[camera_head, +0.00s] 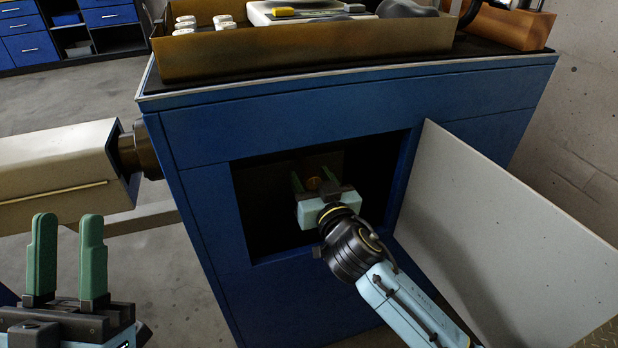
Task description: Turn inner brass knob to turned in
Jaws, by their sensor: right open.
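The inner brass knob (314,184) shows small and dim inside the dark recess of the blue cabinet. My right gripper (314,182) reaches into the recess, its green fingers apart on either side of the knob in the picture. I cannot tell whether the fingers touch the knob or how deep they are relative to it. My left gripper (67,255) is at the lower left, away from the cabinet opening, with its two green fingers upright, apart and empty.
The blue cabinet (350,115) has a pale door panel (500,235) standing open on the right of the recess. A brown tray (300,62) with several parts sits on top. A beige machine housing (60,165) stands at left. The recess edges surround my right wrist.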

